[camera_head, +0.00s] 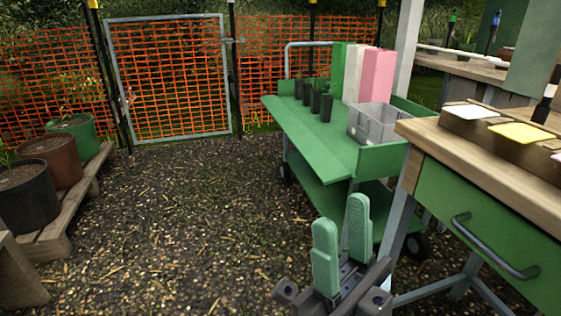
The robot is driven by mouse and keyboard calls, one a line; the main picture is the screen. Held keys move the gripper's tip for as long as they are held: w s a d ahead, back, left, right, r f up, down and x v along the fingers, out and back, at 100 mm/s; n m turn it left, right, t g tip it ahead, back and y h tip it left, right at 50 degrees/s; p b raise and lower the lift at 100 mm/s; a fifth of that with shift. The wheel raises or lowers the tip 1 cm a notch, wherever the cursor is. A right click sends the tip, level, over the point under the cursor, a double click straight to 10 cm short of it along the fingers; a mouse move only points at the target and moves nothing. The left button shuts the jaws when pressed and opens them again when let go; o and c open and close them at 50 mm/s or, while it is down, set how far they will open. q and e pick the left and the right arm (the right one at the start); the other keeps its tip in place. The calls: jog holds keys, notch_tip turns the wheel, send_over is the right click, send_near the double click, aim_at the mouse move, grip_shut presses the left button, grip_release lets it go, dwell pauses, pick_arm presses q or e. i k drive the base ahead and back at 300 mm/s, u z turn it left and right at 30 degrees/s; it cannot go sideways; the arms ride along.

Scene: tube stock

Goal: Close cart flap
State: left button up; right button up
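The green cart (376,158) stands right of centre with its long green flap (308,138) on the near left side. The flap is folded outward, sloping away from the cart's top, and its outer edge hangs free. My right gripper (341,222) is at the bottom centre, in front of and below the flap's near end, apart from it in the picture. Its two green-padded fingers stand apart with nothing between them. How far it is from the flap in depth is hard to tell. My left gripper is not in view.
On the cart stand small black pots (326,107), a grey crate (371,122) and tall pink and white packs (378,75). A wooden bench with a green drawer (480,225) is close on the right. Potted plants sit on a pallet (84,188) at left. The gravel between is clear.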

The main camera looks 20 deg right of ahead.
aim_at(327, 167)
jog(key=u, duration=0.8)
jog(key=i, duration=1.25)
jog(key=z, duration=2.4)
jog(key=i, duration=1.15)
jog(key=z, duration=0.45)
